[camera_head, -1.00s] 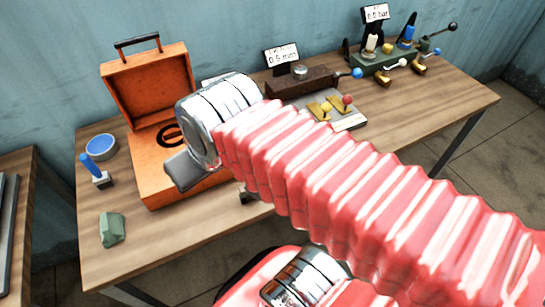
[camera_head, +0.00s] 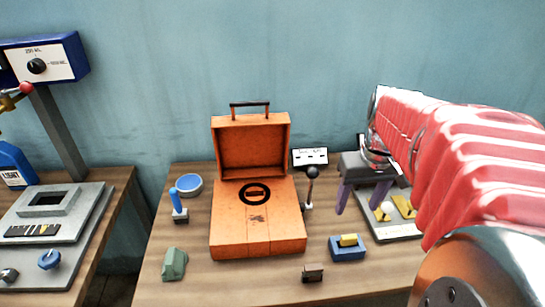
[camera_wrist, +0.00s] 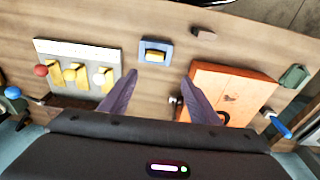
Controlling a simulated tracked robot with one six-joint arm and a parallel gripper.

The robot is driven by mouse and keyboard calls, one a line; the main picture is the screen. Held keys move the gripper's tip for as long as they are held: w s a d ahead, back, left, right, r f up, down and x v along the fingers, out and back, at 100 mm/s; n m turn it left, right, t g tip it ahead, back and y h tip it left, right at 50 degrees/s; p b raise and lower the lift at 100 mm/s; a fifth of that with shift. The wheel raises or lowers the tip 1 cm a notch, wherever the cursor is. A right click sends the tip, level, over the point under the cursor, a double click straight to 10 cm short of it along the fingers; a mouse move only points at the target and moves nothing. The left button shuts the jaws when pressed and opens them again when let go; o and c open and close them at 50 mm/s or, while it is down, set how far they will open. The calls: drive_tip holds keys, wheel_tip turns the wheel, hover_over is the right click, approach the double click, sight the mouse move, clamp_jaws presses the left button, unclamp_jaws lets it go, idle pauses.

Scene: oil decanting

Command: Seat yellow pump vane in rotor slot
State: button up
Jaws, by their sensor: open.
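The yellow vane (camera_head: 348,240) lies in a small blue holder (camera_head: 346,254) on the table, right of the orange case (camera_head: 257,232). A black ring with a bar-like mark (camera_head: 257,193), perhaps the rotor, is on the case's flat orange top; its slot is too small to make out. My gripper (camera_head: 359,208) is open and empty, above the table behind and right of the vane. In the wrist view, the vane (camera_wrist: 155,57) shows beyond and between the two purple fingertips (camera_wrist: 159,75), apart from them. One finger partly hides the black ring (camera_wrist: 223,117).
A lever with a dark knob (camera_head: 312,172) stands right of the case. A panel with yellow levers (camera_head: 404,206) is below my arm. A dark block (camera_head: 313,273), a green block (camera_head: 174,263), a blue-handled tool (camera_head: 178,203) and a blue dish (camera_head: 189,185) stand around the case.

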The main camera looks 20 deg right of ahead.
drive_tip(key=shift+s+d+f, duration=0.1)
drive_tip(key=shift+d, duration=0.45)
drive_tip(key=shift+f, duration=0.1)
hover_over(350, 236)
drive_tip(key=f, duration=0.8)
drive_tip(key=shift+s+a+f, duration=0.1)
drive_tip(key=shift+s+a, duration=0.15)
drive_tip(key=shift+a, duration=0.05)
drive_tip(key=shift+w+d+f, duration=0.1)
drive_tip(key=shift+f, duration=1.25)
drive_tip(key=shift+w+d+f, duration=0.1)
drive_tip(key=shift+f, duration=1.2)
drive_tip(key=shift+c, duration=0.5)
